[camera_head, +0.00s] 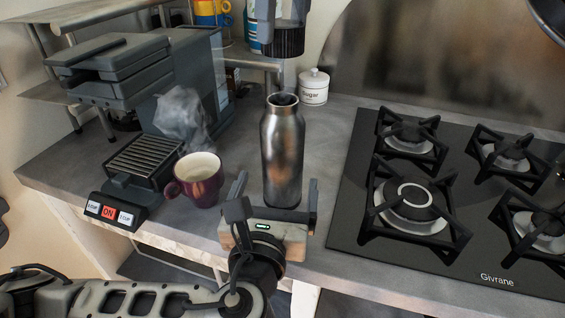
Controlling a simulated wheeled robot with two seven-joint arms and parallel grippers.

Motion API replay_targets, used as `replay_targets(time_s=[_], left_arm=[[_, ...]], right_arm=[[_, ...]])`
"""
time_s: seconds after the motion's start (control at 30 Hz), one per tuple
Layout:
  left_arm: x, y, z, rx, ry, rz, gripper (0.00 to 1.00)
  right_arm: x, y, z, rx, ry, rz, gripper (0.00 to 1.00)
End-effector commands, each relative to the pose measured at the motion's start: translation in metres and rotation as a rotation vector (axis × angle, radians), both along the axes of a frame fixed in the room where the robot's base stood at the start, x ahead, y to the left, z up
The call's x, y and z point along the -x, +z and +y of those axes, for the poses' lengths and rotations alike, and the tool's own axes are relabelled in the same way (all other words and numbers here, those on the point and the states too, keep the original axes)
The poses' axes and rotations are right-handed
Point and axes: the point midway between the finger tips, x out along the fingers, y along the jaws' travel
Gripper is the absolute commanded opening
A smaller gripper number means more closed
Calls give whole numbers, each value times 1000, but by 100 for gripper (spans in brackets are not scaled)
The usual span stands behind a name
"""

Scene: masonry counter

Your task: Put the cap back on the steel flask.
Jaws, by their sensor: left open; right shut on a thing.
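The steel flask (283,155) stands upright on the counter, its dark mouth showing at the top. My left gripper (276,188) is low at the flask, its two fingers apart on either side of the flask's lower body. It is open, and I cannot tell whether either finger touches the flask. My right gripper (281,14) comes in from the top edge and is shut on the dark ribbed cap (283,43). The cap hangs above the flask's mouth in the picture, clearly apart from it. The upper part of the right gripper is cut off by the frame.
A white sugar jar (314,88) is behind the flask. A black gas hob (440,259) fills the right. Bare counter lies between flask and hob.

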Motion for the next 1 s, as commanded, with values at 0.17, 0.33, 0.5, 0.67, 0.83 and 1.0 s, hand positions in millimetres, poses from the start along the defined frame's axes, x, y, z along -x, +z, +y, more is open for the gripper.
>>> replay_targets(time_s=[0.17,0.33,0.5,0.67,0.83,1.0], left_arm=[[-35,1,-5,1,3,-4,90],[-57,1,-9,0,1,-3,90],[-68,1,-11,2,0,-1,90],[-70,1,-11,2,0,-1,90],[-70,1,-11,2,0,-1,87],[-69,0,-11,2,0,0,40]], right_arm=[[0,0,0,0,0,0,27],[0,0,0,0,0,0,27],[0,0,0,0,0,0,27],[0,0,0,0,0,0,27],[0,0,0,0,0,0,27],[0,0,0,0,0,0,27]])
